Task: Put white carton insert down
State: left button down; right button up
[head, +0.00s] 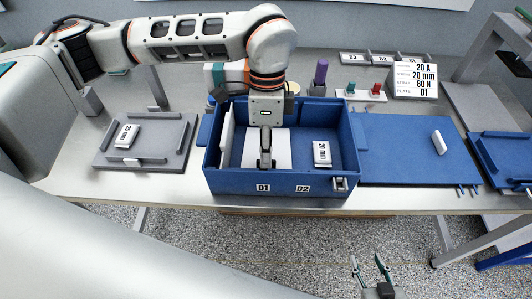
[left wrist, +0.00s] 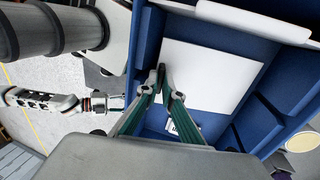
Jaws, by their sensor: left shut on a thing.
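A flat white square insert (head: 281,147) is inside the blue box (head: 225,185), in its left-middle part behind the D1 label. It also shows in the left wrist view (left wrist: 210,75). My left gripper (head: 265,163) points down into the box and is shut on the insert near its edge; the fingertips (left wrist: 163,80) overlap that edge in the left wrist view. I cannot tell whether the insert touches the floor of the box. My right gripper (head: 370,270) is open and empty, low in front of the table.
Another white panel (head: 227,133) stands along the box's left wall. A labelled white block (head: 321,153) sits in the right part of the box. A grey tray (head: 172,155) lies left, a blue mat (head: 400,160) right. A label sign (head: 412,80) stands behind.

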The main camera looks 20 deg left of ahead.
pick_arm(q)
jog(key=shift+f, duration=0.1)
jog(key=c, duration=2.5)
grip_release()
jog(key=d+v, duration=0.1)
jog(key=v, duration=1.1)
jog(key=shift+a, duration=0.5)
